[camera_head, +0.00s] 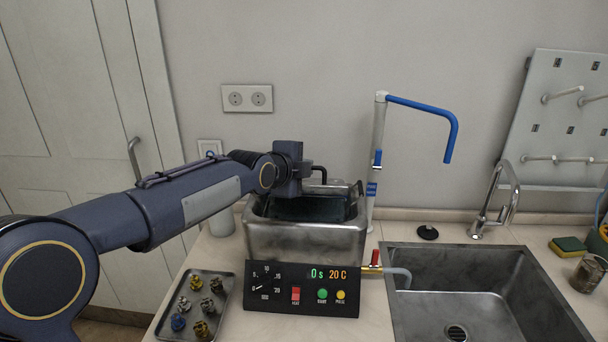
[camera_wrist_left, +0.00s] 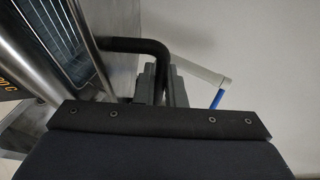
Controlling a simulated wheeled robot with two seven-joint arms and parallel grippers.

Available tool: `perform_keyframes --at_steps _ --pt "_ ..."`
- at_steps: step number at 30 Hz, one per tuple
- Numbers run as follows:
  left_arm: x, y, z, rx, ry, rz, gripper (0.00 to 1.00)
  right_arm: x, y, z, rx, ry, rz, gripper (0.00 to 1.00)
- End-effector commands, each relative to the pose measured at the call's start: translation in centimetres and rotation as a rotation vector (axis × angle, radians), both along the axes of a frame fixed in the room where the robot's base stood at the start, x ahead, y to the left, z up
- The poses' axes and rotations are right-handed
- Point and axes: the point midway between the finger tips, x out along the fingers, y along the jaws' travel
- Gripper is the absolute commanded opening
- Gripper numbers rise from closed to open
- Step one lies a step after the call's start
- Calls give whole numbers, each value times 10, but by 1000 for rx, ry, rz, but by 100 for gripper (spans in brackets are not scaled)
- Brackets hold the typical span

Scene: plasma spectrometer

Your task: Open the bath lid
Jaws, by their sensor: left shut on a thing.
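The bath (camera_head: 300,243) is a steel tank on the counter behind a black control panel. Its dark inside (camera_head: 300,209) shows, so its lid (camera_head: 345,187) is raised, standing steeply at the back. Exactly how far it is tilted is hard to tell. My left gripper (camera_head: 312,174) is above the bath, shut on the lid's black handle (camera_head: 320,171). In the left wrist view the handle (camera_wrist_left: 135,44) runs into the grey fingers (camera_wrist_left: 163,85), and a wire basket (camera_wrist_left: 62,42) shows inside the bath. My right gripper is not in view.
The control panel (camera_head: 303,289) reads 0 s and 20 C. A tray (camera_head: 222,287) with several small parts is at the front left. A white post with a blue pipe (camera_head: 425,105) stands right of the bath. A sink (camera_head: 480,262) is further right.

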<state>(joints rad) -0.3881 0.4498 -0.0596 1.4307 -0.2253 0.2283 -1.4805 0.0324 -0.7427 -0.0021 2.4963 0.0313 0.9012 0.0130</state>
Motion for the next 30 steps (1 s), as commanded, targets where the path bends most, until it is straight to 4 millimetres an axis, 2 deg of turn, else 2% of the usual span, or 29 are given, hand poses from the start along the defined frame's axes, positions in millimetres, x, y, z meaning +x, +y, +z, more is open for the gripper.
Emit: perform_keyframes --at_steps 3,9,25,26,30 --pt "9 1 11 -2 -3 2 0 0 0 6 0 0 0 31" --pt "17 1 19 -2 -3 2 0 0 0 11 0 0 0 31" --pt "20 0 21 -1 -4 0 0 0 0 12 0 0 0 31" --pt "20 0 21 -1 -4 0 11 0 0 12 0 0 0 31" --pt "20 0 21 0 -3 0 29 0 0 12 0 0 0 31"
